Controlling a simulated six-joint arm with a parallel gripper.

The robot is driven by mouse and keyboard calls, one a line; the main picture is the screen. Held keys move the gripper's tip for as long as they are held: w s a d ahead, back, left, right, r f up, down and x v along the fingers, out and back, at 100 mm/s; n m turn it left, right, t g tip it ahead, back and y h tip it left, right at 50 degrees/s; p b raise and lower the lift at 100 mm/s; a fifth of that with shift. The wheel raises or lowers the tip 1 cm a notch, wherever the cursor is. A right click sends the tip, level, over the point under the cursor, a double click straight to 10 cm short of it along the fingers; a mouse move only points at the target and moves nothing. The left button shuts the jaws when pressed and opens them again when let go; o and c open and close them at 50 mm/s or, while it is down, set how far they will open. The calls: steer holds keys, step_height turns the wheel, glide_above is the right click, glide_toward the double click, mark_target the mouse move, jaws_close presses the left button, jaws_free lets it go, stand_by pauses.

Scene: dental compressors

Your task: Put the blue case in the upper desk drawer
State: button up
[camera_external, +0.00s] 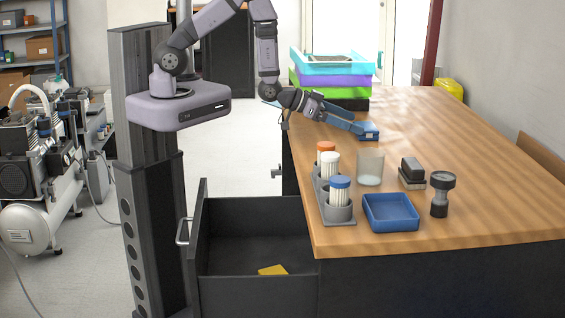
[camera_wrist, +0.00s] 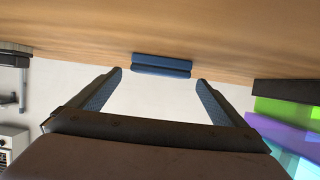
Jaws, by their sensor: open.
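The blue case (camera_external: 369,131) lies on the wooden desk near its left edge. In the wrist view the case (camera_wrist: 161,66) shows as a narrow blue block between and slightly beyond my fingertips. My gripper (camera_external: 355,127) reaches over the desk's left edge, low and close beside the case. In the wrist view my gripper (camera_wrist: 159,77) is open, with a finger on each side and nothing held. A dark desk drawer (camera_external: 197,235) is pulled out at the desk's left side, with a yellow item (camera_external: 272,270) on its floor. I cannot tell whether it is the upper one.
A blue open tray (camera_external: 390,212), a rack with capped bottles (camera_external: 340,205), a glass (camera_external: 370,167), a grey-black block (camera_external: 412,172) and a dark round-topped tool (camera_external: 441,195) stand on the near desk. Stacked coloured trays (camera_external: 333,80) stand at the far end. The desk's right side is clear.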

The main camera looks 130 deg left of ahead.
steer(key=shift+v, duration=1.55)
